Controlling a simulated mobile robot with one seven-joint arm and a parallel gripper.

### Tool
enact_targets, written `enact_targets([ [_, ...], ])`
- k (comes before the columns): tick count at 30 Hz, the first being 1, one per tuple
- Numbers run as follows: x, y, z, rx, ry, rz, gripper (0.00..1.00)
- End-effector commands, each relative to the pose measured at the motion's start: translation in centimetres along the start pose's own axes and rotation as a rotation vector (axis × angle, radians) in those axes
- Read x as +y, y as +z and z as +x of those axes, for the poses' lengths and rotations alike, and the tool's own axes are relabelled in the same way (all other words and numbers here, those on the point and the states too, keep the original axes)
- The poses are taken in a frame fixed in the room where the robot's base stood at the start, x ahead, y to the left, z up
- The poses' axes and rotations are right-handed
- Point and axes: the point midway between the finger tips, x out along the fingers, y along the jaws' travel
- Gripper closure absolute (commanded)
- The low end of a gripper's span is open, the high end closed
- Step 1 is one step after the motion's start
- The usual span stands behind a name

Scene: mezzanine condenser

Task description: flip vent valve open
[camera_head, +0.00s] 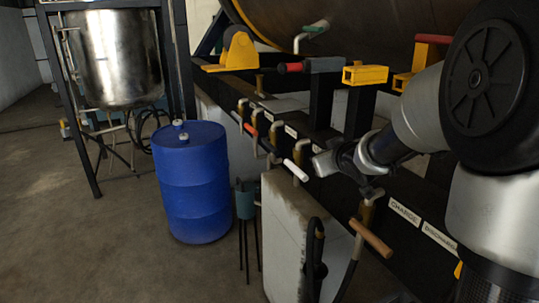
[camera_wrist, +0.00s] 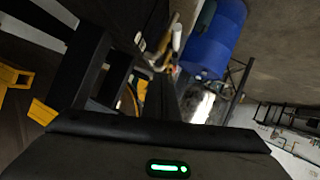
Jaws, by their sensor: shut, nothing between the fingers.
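Several lever valves line the black rail along the low wall. One has a white handle (camera_head: 296,170), one an orange-red handle (camera_head: 250,130), and one a brown handle (camera_head: 371,238). The labels beside most are too small to read, so I cannot tell which is the vent valve. My gripper (camera_head: 326,163) is shut and empty, just right of the white handle and above the brown one. I cannot tell whether it touches the white handle. In the wrist view the white handle (camera_wrist: 177,38) shows near the top; the fingertips are not clear there.
A blue drum (camera_head: 190,180) stands left of the low wall (camera_head: 285,240). A steel tank (camera_head: 112,58) hangs in a dark frame behind it. Yellow brackets (camera_head: 365,75) and a red-ended handle (camera_head: 290,67) rise above the rail. The floor at left is clear.

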Motion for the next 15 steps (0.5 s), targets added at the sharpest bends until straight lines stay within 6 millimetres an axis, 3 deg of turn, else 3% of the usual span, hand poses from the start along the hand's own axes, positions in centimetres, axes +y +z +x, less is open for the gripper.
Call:
enact_targets([
  [1, -0.1, 1.0, 2.1, 0.030, -0.030, 0.001, 1.00],
  [6, -1.0, 2.1, 6.3, 0.152, -0.127, 0.005, 1.00],
  [10, -1.5, 2.8, 7.9, 0.218, -0.177, 0.017, 1.00],
  [15, -1.8, 3.0, 8.6, 0.255, -0.205, 0.024, 1.00],
])
